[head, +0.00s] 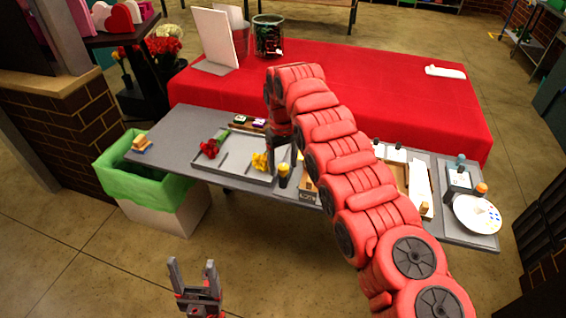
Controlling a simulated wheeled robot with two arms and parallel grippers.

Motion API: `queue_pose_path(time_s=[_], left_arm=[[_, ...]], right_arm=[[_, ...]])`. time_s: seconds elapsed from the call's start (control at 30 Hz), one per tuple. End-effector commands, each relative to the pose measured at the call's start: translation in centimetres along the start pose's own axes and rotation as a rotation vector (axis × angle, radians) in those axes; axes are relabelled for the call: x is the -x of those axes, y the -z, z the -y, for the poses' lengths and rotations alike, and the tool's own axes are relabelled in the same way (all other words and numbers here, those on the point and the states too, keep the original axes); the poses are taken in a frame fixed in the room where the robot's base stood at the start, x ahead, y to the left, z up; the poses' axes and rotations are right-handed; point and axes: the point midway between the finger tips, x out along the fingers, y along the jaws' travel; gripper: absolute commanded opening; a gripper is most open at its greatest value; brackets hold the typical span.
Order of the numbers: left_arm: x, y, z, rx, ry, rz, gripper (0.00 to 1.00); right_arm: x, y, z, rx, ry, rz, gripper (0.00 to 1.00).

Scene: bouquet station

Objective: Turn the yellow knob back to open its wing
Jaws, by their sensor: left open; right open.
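A knob with a yellow top (283,168) on a dark cylindrical body stands upright at the front edge of the grey table, right of the grey tray. My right arm crosses the view from the lower right. Its gripper (297,152) hangs down just above and behind the yellow knob, open; its fingertips are largely hidden, and I cannot tell whether it touches anything. No wing of the yellow knob can be made out clearly. My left gripper (194,274) is open and empty over the floor, in front of the table.
The grey tray (232,172) holds a red flower (209,148) and a yellow flower (260,161). An orange-topped knob (481,189) and a white plate (477,215) are at the right end. A green-lined bin (130,177) stands left. A red-covered table (400,100) lies behind.

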Motion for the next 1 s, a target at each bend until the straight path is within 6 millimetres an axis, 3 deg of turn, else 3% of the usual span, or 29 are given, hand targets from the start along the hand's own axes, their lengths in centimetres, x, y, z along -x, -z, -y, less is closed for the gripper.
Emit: queue_pose_path(time_s=[0.13, 0.27, 0.4, 0.6, 0.8, 1.0], left_arm=[[-0.1, 0.0, 0.0, 0.000, 0.000, 0.000, 0.69], [-0.1, 0.0, 0.0, 0.000, 0.000, 0.000, 0.69], [-4.0, 0.7, 0.2, 0.000, 0.000, -0.001, 0.69], [-8.0, 1.4, 0.4, 0.000, 0.000, 0.000, 0.69], [-11.6, 1.9, 0.6, 0.000, 0.000, 0.000, 0.69], [-13.4, 2.3, 0.7, 0.000, 0.000, 0.000, 0.69]], right_arm=[[0.8, 0.1, 0.0, -0.001, -0.002, -0.002, 0.69], [3.1, 0.1, 0.1, 0.001, -0.002, -0.005, 0.69], [7.5, 0.0, 0.2, 0.001, 0.001, -0.001, 0.69], [11.5, -0.1, 0.0, 0.000, 0.000, 0.002, 0.69], [15.0, 0.0, 0.0, 0.000, 0.000, 0.000, 0.69], [17.1, 0.0, 0.0, 0.000, 0.000, 0.000, 0.69]])
